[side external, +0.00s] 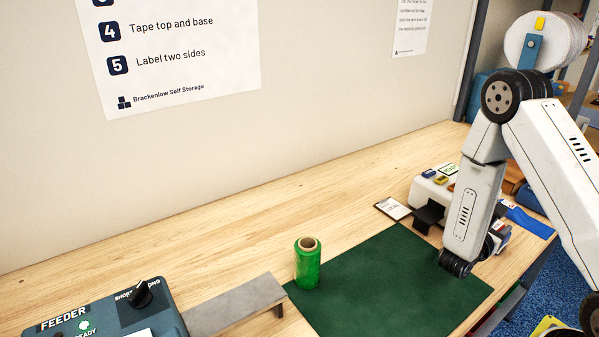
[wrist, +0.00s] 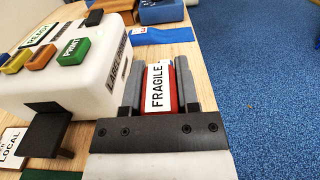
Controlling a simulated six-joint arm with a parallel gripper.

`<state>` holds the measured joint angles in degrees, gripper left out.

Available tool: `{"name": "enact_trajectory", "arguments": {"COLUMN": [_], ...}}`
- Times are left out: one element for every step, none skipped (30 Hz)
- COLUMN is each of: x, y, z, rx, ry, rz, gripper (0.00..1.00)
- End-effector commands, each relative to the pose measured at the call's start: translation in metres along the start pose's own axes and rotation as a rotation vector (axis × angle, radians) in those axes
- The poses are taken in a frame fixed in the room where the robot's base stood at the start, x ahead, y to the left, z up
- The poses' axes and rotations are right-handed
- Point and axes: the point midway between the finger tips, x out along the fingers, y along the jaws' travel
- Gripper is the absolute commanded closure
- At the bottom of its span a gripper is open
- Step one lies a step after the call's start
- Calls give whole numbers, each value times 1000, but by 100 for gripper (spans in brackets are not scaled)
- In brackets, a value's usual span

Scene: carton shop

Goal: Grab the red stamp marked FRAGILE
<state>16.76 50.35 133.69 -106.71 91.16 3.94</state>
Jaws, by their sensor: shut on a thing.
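The red stamp (wrist: 158,90) carries a white label reading FRAGILE and shows between my fingers in the wrist view. My gripper (wrist: 158,72) is shut on it, one dark finger along each side. The label faces the camera and the stamp's lower end is hidden. In the side view my gripper (side external: 497,237) is mostly hidden behind my arm, at the right end of the bench, so I cannot tell there whether the stamp touches the bench.
A white label printer (wrist: 75,70) with coloured buttons stands close left of my gripper. A blue strip (wrist: 165,36) lies beyond. A green mat (side external: 390,285), a green film roll (side external: 307,268), a grey ramp (side external: 235,305) and a feeder box (side external: 110,310) are on the bench.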

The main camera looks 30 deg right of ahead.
Motion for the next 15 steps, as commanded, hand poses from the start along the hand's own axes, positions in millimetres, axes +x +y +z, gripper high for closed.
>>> {"name": "enact_trajectory", "arguments": {"x": [0,0,0,0,0,0,0,0,0,0,0,0,0,0,0], "y": [0,0,0,0,0,0,0,0,0,0,0,0,0,0,0], "z": [6,9,12,15,17,20,22,24,25,26,28,29,30,30,31], "rx": [2,1,1,2,2,2,1,0,0,0,0,0,0,0,0], "ry": [-1,-1,-1,-1,-1,-1,-1,-1,0,0,0,0,0,0,0], "rz": [0,0,0,0,0,0,0,0,0,0,0,0,0,0,0], "gripper": [100,100,100,100,100,100,100,100,100,100,100,100,100,100,100]}}
